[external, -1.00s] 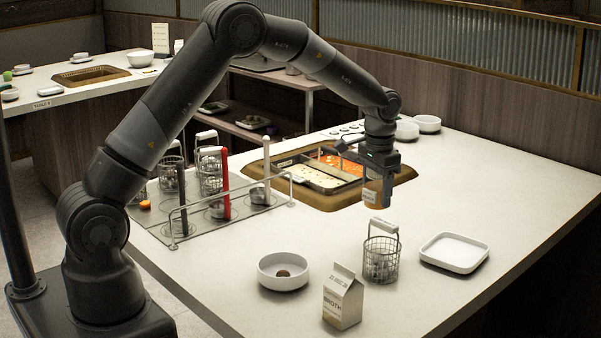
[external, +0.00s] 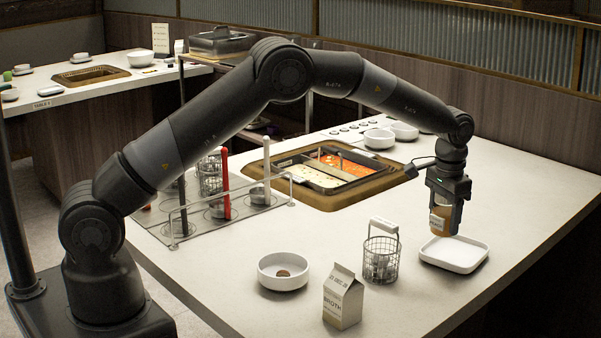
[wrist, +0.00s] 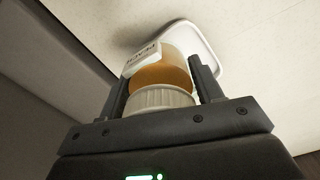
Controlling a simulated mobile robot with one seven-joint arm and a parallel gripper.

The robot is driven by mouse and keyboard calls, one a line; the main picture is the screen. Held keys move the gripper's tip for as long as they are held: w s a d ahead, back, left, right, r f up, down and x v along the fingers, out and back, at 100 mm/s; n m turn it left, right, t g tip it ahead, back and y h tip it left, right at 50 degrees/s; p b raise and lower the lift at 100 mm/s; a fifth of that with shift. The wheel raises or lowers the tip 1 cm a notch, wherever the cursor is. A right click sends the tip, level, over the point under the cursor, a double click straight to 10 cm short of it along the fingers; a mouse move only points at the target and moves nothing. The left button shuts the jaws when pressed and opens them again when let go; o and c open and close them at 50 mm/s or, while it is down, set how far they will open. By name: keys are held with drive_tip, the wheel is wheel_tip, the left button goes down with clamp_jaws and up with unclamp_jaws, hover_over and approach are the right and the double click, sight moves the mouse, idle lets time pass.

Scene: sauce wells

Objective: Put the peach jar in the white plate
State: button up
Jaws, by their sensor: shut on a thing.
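The peach jar (external: 441,218) has an amber body and a pale label. In the wrist view the peach jar (wrist: 163,76) shows its white ribbed lid and a label reading "PEACH". My gripper (external: 447,208) is shut on the jar, with one finger on each side, and holds it upright. The white plate (external: 455,266) is a shallow square dish on the counter at the right. The jar is at the plate's back left side, apparently above it; the exact gap is hard to tell. In the wrist view the white plate (wrist: 208,50) shows partly behind the jar.
A wire basket (external: 381,262) stands left of the plate. A broth carton (external: 342,298) and a white bowl (external: 283,283) with a brown item are farther left. A sunken pot (external: 330,172) and white bowls (external: 379,138) are behind. The counter's right edge is close to the plate.

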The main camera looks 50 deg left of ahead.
drive_tip(key=shift+w+a+f, duration=0.5)
drive_tip(key=shift+w+f, duration=0.05)
drive_tip(key=shift+f, duration=0.55)
drive_tip(key=shift+w+a+f, duration=0.45)
drive_tip(key=shift+w+f, duration=0.1)
drive_tip(key=shift+f, duration=0.55)
drive_tip(key=shift+w+a+f, duration=0.5)
drive_tip(key=shift+w+f, duration=0.05)
drive_tip(key=shift+f, duration=0.55)
drive_tip(key=shift+f, duration=0.1)
drive_tip(key=shift+f, duration=0.1)
drive_tip(key=o, duration=1.2)
drive_tip(key=shift+c, duration=0.2)
